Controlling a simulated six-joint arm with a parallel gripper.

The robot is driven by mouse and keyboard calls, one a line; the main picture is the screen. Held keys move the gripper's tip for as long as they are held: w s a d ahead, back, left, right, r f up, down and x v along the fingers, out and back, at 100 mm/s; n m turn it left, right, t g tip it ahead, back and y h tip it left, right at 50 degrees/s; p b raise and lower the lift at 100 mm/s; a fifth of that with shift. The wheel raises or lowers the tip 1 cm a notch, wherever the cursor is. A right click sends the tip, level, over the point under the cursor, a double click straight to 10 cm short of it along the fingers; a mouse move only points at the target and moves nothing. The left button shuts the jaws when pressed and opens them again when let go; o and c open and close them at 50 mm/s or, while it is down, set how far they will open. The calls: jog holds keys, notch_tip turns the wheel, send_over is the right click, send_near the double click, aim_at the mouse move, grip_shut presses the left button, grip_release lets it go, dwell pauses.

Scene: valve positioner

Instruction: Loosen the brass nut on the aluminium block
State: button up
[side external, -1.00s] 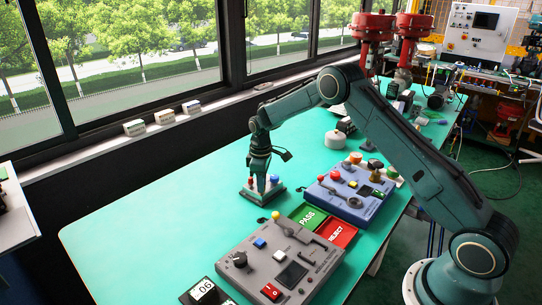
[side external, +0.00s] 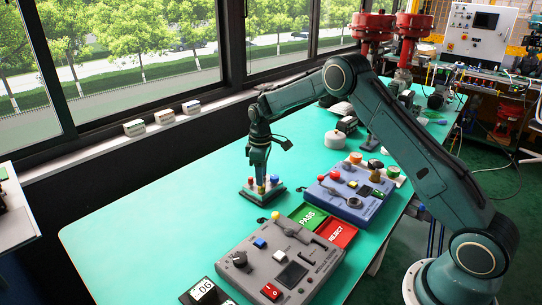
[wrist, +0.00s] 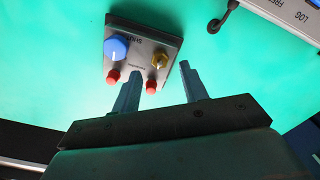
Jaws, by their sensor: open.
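The aluminium block (wrist: 143,47) is a small grey panel standing on the bench, shown tilted in the wrist view. It carries a large blue knob (wrist: 116,47), the brass nut (wrist: 160,61) and red buttons. In the side view, the block (side external: 275,190) is small and partly covered by my fingers. My gripper (wrist: 160,72) is open, and its two fingers reach toward the block's near edge. In the wrist view the brass nut lies between the fingertip lines, and I see no contact. In the side view my gripper (side external: 261,184) points down over the block; the exact gap cannot be told.
A blue control panel (side external: 322,203) with knobs and buttons stands to the right of the block. Green PASS (side external: 306,216) and red REJECT (side external: 337,232) plates and a grey panel (side external: 240,247) lie nearer. The bench to the left is clear.

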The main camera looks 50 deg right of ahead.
notch_tip(320, 180, up, 10)
dwell(0.5)
jog(key=shift+r, duration=0.15)
jog(key=s+a+r+m+t, duration=0.1)
jog(key=s+a+r+m, duration=0.15)
jog(key=s+r, duration=0.6)
jog(key=s+a+r+m+t, duration=0.15)
jog(key=s+a+r, duration=0.25)
jog(key=s+r, duration=0.45)
jog(key=s+a+f+m+t, duration=0.1)
jog(key=s, duration=1)
jog(key=s+a+f+m+t, duration=0.1)
jog(key=s+a+t, duration=0.1)
jog(key=s, duration=0.9)
jog(key=shift+s+f, duration=0.15)
jog(key=shift+s, duration=0.1)
